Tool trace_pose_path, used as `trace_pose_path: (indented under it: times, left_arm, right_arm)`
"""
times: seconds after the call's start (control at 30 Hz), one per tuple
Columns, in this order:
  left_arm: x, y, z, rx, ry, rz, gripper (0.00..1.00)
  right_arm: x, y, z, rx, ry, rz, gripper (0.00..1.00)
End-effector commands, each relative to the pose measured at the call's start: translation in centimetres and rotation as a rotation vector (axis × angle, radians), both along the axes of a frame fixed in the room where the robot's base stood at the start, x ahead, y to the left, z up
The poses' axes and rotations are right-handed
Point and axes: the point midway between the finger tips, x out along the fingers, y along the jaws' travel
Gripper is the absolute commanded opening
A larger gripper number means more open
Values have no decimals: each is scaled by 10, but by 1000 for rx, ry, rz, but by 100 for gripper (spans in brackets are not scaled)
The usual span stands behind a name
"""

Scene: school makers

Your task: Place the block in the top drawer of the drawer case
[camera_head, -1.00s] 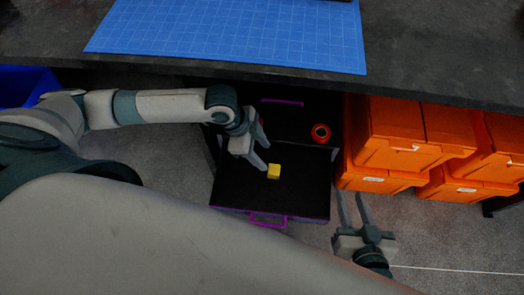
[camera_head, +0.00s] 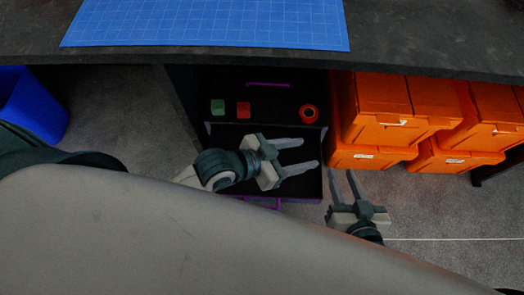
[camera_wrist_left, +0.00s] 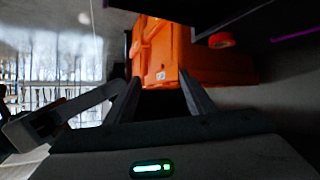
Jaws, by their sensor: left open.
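The black drawer case (camera_head: 285,93) stands under the table, with a purple handle (camera_head: 268,84) at its back. A black drawer (camera_head: 225,132) is pulled out at its front. A green block (camera_head: 217,107) and a red block (camera_head: 243,110) sit on the black surface behind this drawer. No yellow block shows now; my left arm covers much of the drawer. My left gripper (camera_head: 310,152) is open and empty, over the drawer's right part, pointing right. Its fingers also show empty in the left wrist view (camera_wrist_left: 162,88). My right gripper (camera_head: 342,171) is open and empty, right of the drawer.
A red-orange ring (camera_head: 308,114) lies right of the blocks. Orange crates (camera_head: 395,110) are stacked close on the right. The dark tabletop (camera_head: 420,45) with a blue mat (camera_head: 200,25) overhangs the case. A blue bin (camera_head: 30,105) stands left, with clear floor between.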

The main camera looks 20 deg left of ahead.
Motion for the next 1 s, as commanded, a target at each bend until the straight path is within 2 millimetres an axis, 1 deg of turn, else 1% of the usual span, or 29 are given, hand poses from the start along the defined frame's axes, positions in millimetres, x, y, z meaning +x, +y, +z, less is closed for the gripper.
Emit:
trace_pose_path:
  times: [0.07, 0.2, 0.3, 0.43, 0.5, 0.6, 1.0]
  left_arm:
    - [-6, 10, 3, -40, 3, 100, 49]
    - [-13, 41, 4, -63, -6, 268, 49]
    - [-21, 63, 2, -60, -8, 363, 49]
    - [-28, 83, 1, -48, -12, 441, 49]
    - [-31, 89, 0, -44, -13, 461, 49]
    - [-32, 92, 0, -41, -16, 471, 49]
    - [-31, 92, 0, -41, -14, 469, 49]
  right_arm:
    - [0, 0, 0, 0, 0, 0, 31]
    - [0, 0, 0, 0, 0, 0, 31]
    - [0, 0, 0, 0, 0, 0, 31]
    - [0, 0, 0, 0, 0, 0, 31]
    - [0, 0, 0, 0, 0, 0, 31]
    - [0, 0, 0, 0, 0, 0, 31]
    - [0, 0, 0, 0, 0, 0, 31]
